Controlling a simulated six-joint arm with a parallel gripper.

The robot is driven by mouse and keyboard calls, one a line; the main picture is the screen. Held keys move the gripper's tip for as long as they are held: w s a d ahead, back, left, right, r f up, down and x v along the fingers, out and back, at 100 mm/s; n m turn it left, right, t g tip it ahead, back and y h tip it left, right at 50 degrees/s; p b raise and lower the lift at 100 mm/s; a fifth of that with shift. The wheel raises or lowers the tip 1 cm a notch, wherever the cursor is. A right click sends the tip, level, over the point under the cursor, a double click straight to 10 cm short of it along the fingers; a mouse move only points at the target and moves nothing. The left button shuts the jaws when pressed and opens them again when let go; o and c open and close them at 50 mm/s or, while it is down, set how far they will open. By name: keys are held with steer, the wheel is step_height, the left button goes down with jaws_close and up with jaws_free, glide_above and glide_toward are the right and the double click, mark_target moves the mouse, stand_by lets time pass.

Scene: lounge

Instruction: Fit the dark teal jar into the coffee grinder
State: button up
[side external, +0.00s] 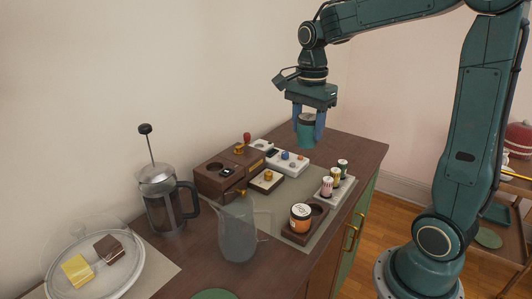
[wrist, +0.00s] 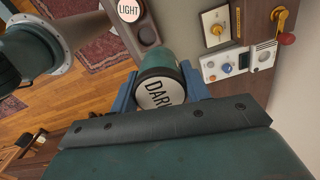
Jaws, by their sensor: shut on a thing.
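My gripper (side external: 306,132) is shut on the dark teal jar (side external: 306,137) and holds it upright in the air above the counter. In the wrist view the jar (wrist: 160,88) sits between the fingers, its pale lid lettered, partly hidden by the gripper. What looks like the coffee grinder (side external: 213,183) is a brown wooden box with a brass crank and red knob, standing left of the jar in the side view. The red-knobbed crank (wrist: 283,38) shows at the top right of the wrist view.
A white panel (side external: 303,167), a yellow-knobbed plate (side external: 258,187) and several small bottles (side external: 335,180) stand nearby. A glass pitcher (side external: 237,235) and French press (side external: 165,200) stand in front.

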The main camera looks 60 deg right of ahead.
steer(key=w+a+f, duration=0.2)
steer(key=w, duration=0.6)
steer(key=w+a+f, duration=0.1)
steer(key=w+a, duration=0.1)
steer(key=w, duration=0.7)
steer(key=w+a+f, duration=0.2)
steer(key=w, duration=0.7)
steer(key=shift+a+f, duration=0.25)
steer(key=shift+f, duration=0.05)
steer(key=shift+f, duration=0.15)
steer(key=shift+f, duration=2.95)
steer(key=shift+f, duration=1.35)
steer(key=o, duration=1.1)
steer(key=shift+w, duration=0.1)
steer(key=shift+c, duration=0.2)
steer(key=shift+o, duration=0.4)
steer(key=shift+f, duration=0.1)
